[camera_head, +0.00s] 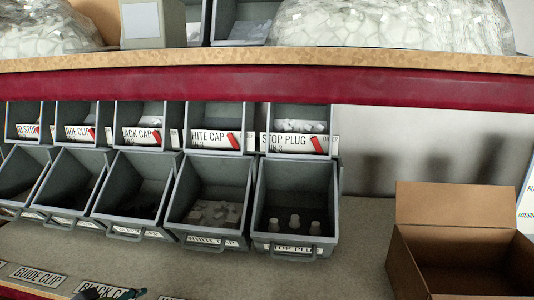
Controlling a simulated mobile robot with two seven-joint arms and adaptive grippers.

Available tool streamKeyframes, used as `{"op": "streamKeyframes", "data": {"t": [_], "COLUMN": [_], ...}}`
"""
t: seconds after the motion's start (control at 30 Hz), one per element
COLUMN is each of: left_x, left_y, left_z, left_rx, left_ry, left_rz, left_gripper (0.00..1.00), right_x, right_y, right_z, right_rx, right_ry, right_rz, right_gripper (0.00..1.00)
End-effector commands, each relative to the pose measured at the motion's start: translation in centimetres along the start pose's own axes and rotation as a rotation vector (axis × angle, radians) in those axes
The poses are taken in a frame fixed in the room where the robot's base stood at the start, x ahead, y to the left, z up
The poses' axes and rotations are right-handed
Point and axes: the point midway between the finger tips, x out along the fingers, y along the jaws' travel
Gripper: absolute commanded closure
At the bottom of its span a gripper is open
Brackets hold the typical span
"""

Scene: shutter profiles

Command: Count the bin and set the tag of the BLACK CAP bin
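The upper BLACK CAP bin (140,112) is grey, third from the left, with pale pieces inside. Its white card (138,135) has the first letters cut off and a red tag (156,135) tilted at its right end. Below it stands a lower grey bin (135,187) with a dark inside; any contents are too dark to make out. A BLACK CAP plate (92,288) lies at the bottom edge, partly covered by a small dark and teal piece, seemingly the tip of my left gripper (112,294). My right gripper is not in view.
The lower WHITE CAP bin (211,190) holds pale pieces; the lower STOP PLUG bin (296,200) holds a few plugs. An open cardboard box (440,205) stands at right. A shelf with a red front edge (250,90) runs above, bearing bagged parts (390,25).

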Motion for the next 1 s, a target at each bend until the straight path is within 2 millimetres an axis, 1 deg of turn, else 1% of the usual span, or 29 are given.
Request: {"op": "streamKeyframes", "data": {"t": [0.03, 0.07, 0.1, 0.2, 0.27, 0.3, 0.4, 0.5, 0.67, 0.73, 0.87, 1.0], "left_x": [0.3, 0.3, 0.2, -0.7, -1.4, -1.9, -3.2, -4.8, -7.5, -6.2, -4.2, -2.2], "left_y": [0.4, 0.6, 0.9, 1.4, 1.8, 2.0, 2.5, 2.9, 3.7, 3.5, 3.2, 2.7], "left_z": [4.5, 6.8, 9.5, 15.1, 17.8, 19.5, 23.1, 26.2, 30.6, 31.0, 32.7, 35.1], "left_rx": [0.038, 0.06, 0.086, 0.142, 0.169, 0.185, 0.219, 0.249, 0.292, 0.291, 0.29, 0.291], "left_ry": [-0.094, -0.14, -0.196, -0.311, -0.367, -0.403, -0.48, -0.549, -0.651, -0.653, -0.666, -0.685], "left_rz": [-0.02, -0.029, -0.04, -0.058, -0.063, -0.064, -0.067, -0.065, -0.057, -0.06, -0.059, -0.057], "left_gripper": [0.51, 0.51, 0.51, 0.51, 0.51, 0.51, 0.51, 0.51, 0.51, 0.51, 0.51, 0.51], "right_x": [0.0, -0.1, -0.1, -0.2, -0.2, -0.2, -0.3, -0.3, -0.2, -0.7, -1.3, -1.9], "right_y": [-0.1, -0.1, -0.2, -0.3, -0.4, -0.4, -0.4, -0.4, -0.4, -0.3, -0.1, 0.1], "right_z": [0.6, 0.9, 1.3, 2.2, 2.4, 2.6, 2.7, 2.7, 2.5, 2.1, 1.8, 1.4], "right_rx": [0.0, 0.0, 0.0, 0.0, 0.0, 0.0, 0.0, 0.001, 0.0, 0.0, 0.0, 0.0], "right_ry": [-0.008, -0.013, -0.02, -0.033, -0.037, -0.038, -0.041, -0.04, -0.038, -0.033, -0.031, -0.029], "right_rz": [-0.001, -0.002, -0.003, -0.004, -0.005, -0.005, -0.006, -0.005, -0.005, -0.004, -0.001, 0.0], "right_gripper": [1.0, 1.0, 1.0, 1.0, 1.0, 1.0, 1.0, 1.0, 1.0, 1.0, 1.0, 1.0]}}
